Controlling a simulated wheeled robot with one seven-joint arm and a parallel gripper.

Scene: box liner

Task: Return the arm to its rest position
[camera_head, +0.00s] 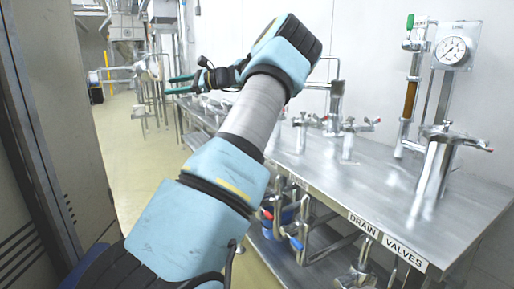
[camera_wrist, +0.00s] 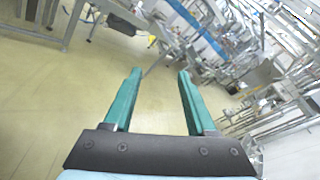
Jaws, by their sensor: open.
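My arm (camera_head: 251,112) reaches up and away across the middle of the head view, bent at its upper joint. My gripper (camera_head: 172,86) points left there, in the air in front of the steel bench. In the wrist view, my gripper (camera_wrist: 158,75) shows two green fingers spread wide apart with nothing between them. Pale floor lies beyond the fingertips. The fingers touch nothing in that view.
A steel bench (camera_head: 387,196) labelled "DRAIN VALVES" runs along the right, with valves, a pressure gauge (camera_head: 453,51) and pipes below. A dark cabinet edge (camera_head: 40,150) stands close on the left. Open floor (camera_head: 120,140) lies between them.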

